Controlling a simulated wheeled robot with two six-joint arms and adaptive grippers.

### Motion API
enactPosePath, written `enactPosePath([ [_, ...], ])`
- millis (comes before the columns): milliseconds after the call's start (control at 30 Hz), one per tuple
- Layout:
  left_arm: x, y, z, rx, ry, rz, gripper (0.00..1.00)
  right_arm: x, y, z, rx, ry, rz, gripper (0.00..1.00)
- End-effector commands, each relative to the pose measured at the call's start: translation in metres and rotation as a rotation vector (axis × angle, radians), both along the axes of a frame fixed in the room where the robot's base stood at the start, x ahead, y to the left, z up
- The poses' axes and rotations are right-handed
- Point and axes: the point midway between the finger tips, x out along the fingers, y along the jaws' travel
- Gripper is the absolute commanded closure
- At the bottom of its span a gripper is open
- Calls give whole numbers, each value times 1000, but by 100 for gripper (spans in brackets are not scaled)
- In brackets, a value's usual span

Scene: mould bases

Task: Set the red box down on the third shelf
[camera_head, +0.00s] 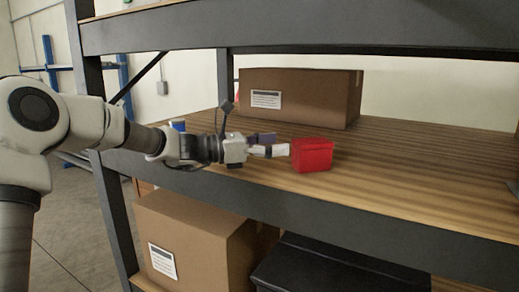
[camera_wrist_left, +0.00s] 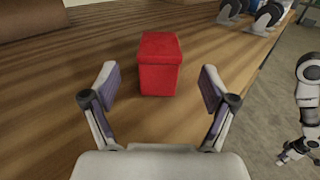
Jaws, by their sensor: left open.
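The red box (camera_head: 311,155) sits upright on the wooden shelf (camera_head: 420,178), a little back from its dark front edge. It also shows in the wrist view (camera_wrist_left: 159,65), just beyond the fingertips and between their lines. My left gripper (camera_head: 270,146) reaches over the shelf from the left, its fingers pointing at the box. In the wrist view my left gripper (camera_wrist_left: 157,84) is open, with a finger on each side and nothing between them. The box stands apart from both fingers.
A large cardboard box (camera_head: 310,98) stands at the back of the same shelf. Below are another cardboard box (camera_head: 195,235) and a black container (camera_head: 330,268). A dark beam (camera_head: 300,30) of the shelf above crosses overhead.

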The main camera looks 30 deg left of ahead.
Motion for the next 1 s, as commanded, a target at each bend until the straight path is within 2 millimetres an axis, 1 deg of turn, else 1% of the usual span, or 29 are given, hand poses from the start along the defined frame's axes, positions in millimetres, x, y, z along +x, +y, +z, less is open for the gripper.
enactPosePath([
  [33,-9,11,0,-7,-3,2,15,0,0,-4,0,0,0,60],
  [100,-20,23,0,-6,-4,1,15,0,0,-6,0,0,0,60],
  [200,-31,35,0,-4,-1,0,15,0,0,-6,0,0,0,60],
  [300,-36,40,0,-1,-1,0,15,0,0,-6,0,0,0,60],
  [1000,-37,41,0,-1,1,0,15,0,0,-6,0,-1,-1,60],
])
